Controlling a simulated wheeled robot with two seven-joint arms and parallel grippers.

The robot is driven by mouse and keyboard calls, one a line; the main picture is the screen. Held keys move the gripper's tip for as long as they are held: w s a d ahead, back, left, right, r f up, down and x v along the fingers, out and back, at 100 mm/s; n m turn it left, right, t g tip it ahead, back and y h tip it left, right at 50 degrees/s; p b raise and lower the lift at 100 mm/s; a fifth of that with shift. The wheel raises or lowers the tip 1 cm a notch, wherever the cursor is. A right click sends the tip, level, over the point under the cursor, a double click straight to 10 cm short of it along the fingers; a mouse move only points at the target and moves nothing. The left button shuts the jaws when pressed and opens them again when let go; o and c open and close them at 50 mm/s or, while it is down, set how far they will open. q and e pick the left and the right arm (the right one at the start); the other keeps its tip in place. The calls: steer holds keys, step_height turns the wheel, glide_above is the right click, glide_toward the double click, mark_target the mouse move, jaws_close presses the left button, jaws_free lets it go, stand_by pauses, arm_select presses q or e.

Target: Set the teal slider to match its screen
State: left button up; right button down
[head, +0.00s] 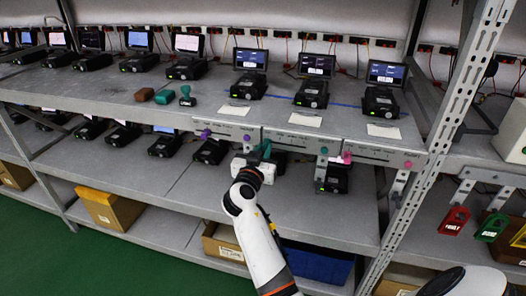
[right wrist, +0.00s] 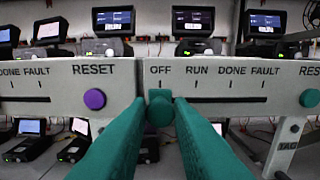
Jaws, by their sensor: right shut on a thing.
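My right gripper (head: 264,148) is at the front rail of the upper rack shelf. In the right wrist view its teal fingers (right wrist: 160,122) are shut on the teal slider knob (right wrist: 160,108), which stands at the OFF end of its slot. The slot's labels (right wrist: 215,70) read OFF, RUN, DONE, FAULT, with RESET at the far right. The screen above this panel (right wrist: 193,20) is lit dark blue; its text is too small to read. In the head view the fingers hide the knob. My left gripper is not in view.
A purple knob (right wrist: 95,99) sits under RESET on the neighbouring panel to the left. Stamps (head: 187,96) and paper cards (head: 305,119) lie on the upper shelf. A slanted upright (head: 440,130) stands right of the rail.

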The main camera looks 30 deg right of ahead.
mark_target(280, 143)
steer(key=shift+s+d, duration=0.95)
steer(key=shift+s, duration=0.15)
steer(key=shift+s+d, duration=0.3)
steer(key=c, duration=1.3)
jaws_free()
steer(key=shift+w, duration=0.1)
